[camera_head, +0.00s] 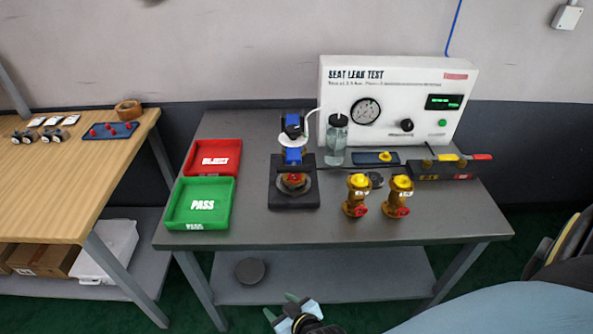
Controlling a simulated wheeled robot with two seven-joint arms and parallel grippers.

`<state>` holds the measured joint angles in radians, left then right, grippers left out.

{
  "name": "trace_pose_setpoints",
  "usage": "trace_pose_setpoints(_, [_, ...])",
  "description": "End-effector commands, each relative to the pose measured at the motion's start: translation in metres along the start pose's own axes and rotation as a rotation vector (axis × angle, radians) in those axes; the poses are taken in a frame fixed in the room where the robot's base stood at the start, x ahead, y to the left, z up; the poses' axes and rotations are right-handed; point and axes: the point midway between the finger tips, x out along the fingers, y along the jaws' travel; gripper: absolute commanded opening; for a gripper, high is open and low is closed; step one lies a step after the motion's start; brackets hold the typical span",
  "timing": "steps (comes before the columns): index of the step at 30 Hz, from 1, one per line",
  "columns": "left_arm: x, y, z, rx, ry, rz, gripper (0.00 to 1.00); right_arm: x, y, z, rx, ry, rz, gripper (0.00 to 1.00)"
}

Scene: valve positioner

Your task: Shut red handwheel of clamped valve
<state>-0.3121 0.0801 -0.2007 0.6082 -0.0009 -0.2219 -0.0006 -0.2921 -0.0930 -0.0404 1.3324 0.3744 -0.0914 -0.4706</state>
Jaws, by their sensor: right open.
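The clamped valve (293,183) sits in a dark test fixture (295,203) under a blue clamp (292,156), in the middle of the grey bench. A small red patch, which looks like its handwheel, shows on the brass body; its turn position is too small to tell. My right gripper (279,304) is at the bottom of the view, with teal fingers apart and nothing seen between them. It is in front of the bench and lower in the picture, well away from the valve. My left gripper is not in view.
Two brass valves (357,194) (399,194) with yellow tops and red handwheels stand right of the fixture. A red REJECT tray (236,146) and green PASS tray (229,186) lie left. The seat leak tester (460,88) stands behind. The bench's front right (440,230) is clear.

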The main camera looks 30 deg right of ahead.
Motion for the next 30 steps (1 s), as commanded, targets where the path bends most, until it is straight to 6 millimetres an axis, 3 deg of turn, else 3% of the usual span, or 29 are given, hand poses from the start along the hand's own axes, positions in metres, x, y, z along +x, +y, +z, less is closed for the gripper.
trace_pose_setpoints(1, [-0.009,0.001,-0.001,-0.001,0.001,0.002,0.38,-0.006,0.004,-0.048,0.016,0.090,0.023,0.52])
trace_pose_setpoints(6, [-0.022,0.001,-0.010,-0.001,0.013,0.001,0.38,-0.033,0.029,-0.171,0.056,0.368,0.145,0.52])
trace_pose_setpoints(9, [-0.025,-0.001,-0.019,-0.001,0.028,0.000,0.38,-0.046,0.051,-0.207,0.095,0.494,0.283,0.52])
trace_pose_setpoints(13, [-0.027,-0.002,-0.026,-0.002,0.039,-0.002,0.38,-0.057,0.073,-0.222,0.140,0.570,0.446,0.52])
trace_pose_setpoints(20, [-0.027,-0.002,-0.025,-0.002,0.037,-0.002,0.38,-0.068,0.096,-0.225,0.184,0.606,0.622,0.52])
trace_pose_setpoints(30, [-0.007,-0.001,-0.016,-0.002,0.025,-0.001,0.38,-0.034,0.129,-0.248,0.186,0.611,0.633,0.52])
